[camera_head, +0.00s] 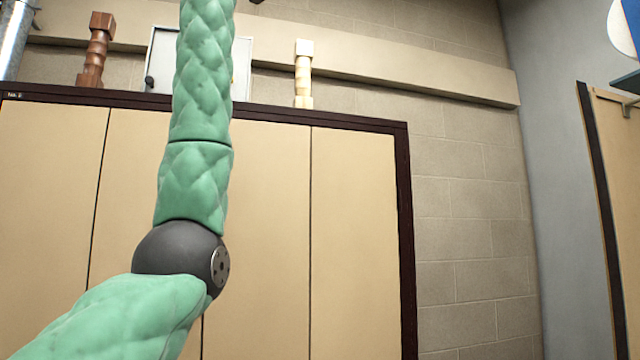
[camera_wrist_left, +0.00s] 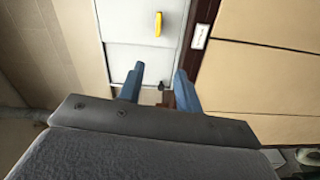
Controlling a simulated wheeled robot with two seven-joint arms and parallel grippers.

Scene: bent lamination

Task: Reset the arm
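My left arm (camera_head: 194,187), green and padded with a dark grey elbow joint, comes in from the lower left of the head view. It rises upright past the top edge, so its gripper is out of that view. In the left wrist view my left gripper (camera_wrist_left: 158,80) shows two blue fingers standing apart with nothing held between them. A pale panel and a small brown thing show behind the fingers. My right arm and right gripper are not in view.
A tan cabinet (camera_head: 355,215) with a dark frame stands behind the arm. On its top are a brown wooden post (camera_head: 96,50), a pale post (camera_head: 303,75) and a white panel (camera_head: 240,70). A yellow handle (camera_wrist_left: 158,24) shows in the wrist view.

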